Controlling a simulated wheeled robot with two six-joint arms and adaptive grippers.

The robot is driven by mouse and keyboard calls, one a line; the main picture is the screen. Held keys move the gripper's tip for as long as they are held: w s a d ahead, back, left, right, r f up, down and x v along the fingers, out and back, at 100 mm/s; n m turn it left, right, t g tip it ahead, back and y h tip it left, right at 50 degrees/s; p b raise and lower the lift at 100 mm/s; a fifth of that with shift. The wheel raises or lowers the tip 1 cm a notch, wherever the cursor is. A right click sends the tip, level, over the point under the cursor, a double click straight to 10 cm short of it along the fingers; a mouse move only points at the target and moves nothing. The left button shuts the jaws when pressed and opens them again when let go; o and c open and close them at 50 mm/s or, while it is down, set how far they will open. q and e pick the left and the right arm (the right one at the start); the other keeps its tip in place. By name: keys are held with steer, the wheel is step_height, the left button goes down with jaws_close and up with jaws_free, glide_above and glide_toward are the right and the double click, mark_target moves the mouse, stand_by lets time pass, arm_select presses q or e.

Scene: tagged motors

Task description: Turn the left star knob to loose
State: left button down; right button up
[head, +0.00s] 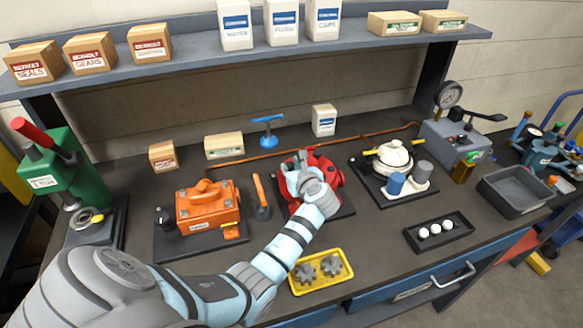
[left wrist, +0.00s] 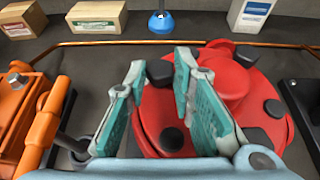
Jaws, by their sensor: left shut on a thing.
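A red round housing (left wrist: 225,85) with several dark knobs around its rim sits on a dark base plate; in the head view the red housing (head: 331,163) is partly behind my gripper. My left gripper (head: 296,168) reaches over the housing's left side. In the left wrist view its two teal-padded fingers stand on either side of a dark knob (left wrist: 160,71) at the housing's upper left, the left star knob, and are shut on it. The knob's lower part and any marking on it are hidden or too small to read. My right gripper is in neither view.
An orange motor (head: 203,207) and an orange-handled lever (head: 260,192) stand left of the red housing. A cream unit (head: 390,158) stands right. A yellow tray (head: 321,287) with gears lies in front. A blue T-handled tool (head: 267,128) stands behind.

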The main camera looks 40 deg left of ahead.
arm_select(q)
steer(key=c, duration=1.4)
jaws_free()
steer(key=shift+c, duration=0.2)
steer(key=shift+o, duration=0.4)
steer(key=shift+s, duration=0.1)
steer(key=v, duration=0.8)
steer(key=shift+s, duration=0.1)
steer(key=shift+a, duration=0.1)
